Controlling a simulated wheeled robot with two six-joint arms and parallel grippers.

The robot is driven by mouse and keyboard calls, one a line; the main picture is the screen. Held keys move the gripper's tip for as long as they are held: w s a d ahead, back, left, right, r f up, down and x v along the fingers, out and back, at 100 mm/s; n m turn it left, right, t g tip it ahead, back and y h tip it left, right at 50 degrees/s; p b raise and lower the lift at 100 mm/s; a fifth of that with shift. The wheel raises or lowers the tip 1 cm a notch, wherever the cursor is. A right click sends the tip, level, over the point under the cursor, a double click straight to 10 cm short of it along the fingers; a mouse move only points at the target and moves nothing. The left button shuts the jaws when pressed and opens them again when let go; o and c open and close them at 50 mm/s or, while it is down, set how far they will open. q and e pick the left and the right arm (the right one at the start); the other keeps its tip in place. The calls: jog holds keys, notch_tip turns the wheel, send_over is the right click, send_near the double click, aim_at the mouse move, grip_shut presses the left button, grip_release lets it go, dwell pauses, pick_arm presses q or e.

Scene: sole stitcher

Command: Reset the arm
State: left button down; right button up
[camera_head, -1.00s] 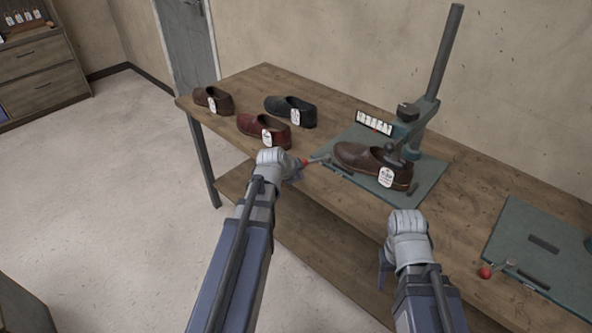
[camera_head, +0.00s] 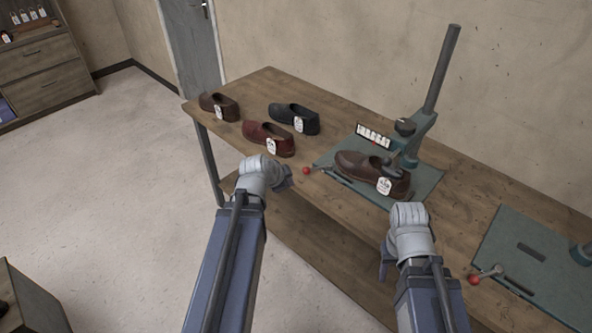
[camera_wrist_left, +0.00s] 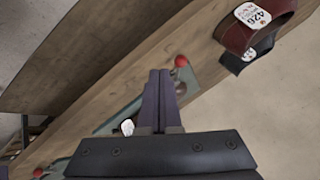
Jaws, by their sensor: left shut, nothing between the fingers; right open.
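My left gripper (camera_head: 284,180) is at the table's front edge, just left of the red-knobbed lever (camera_head: 307,171) and apart from it. In the left wrist view its fingers (camera_wrist_left: 160,92) are shut together with nothing between them, and the red knob (camera_wrist_left: 181,61) shows beyond them. My right gripper (camera_head: 384,264) hangs in front of the table edge, mostly hidden behind its own wrist; it is empty as far as I can see. A brown shoe (camera_head: 358,167) with a white tag sits on the green stitcher base (camera_head: 427,182), under the stitcher's head.
A dark brown shoe (camera_head: 217,104), a red shoe (camera_head: 262,133) and a black shoe (camera_head: 291,116) stand on the left of the wooden table (camera_head: 463,213). A second green base (camera_head: 545,262) with a red-knobbed lever (camera_head: 474,280) is at right. Open floor lies left.

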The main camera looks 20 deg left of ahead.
pick_arm(q)
jog(key=s+d+n+g+y+p, duration=0.1)
jog(key=s+d+n+g+p, duration=0.1)
jog(key=s+d, duration=0.5)
jog(key=s+d+f+n+g+y+p, duration=0.1)
jog(key=s+d+g, duration=0.5)
jog(key=d, duration=1)
jog(key=s+n+p, duration=0.1)
jog(key=s+n, duration=0.1)
jog(key=shift+d+n, duration=0.2)
jog(key=shift+n, duration=0.2)
jog(key=shift+w, duration=0.1)
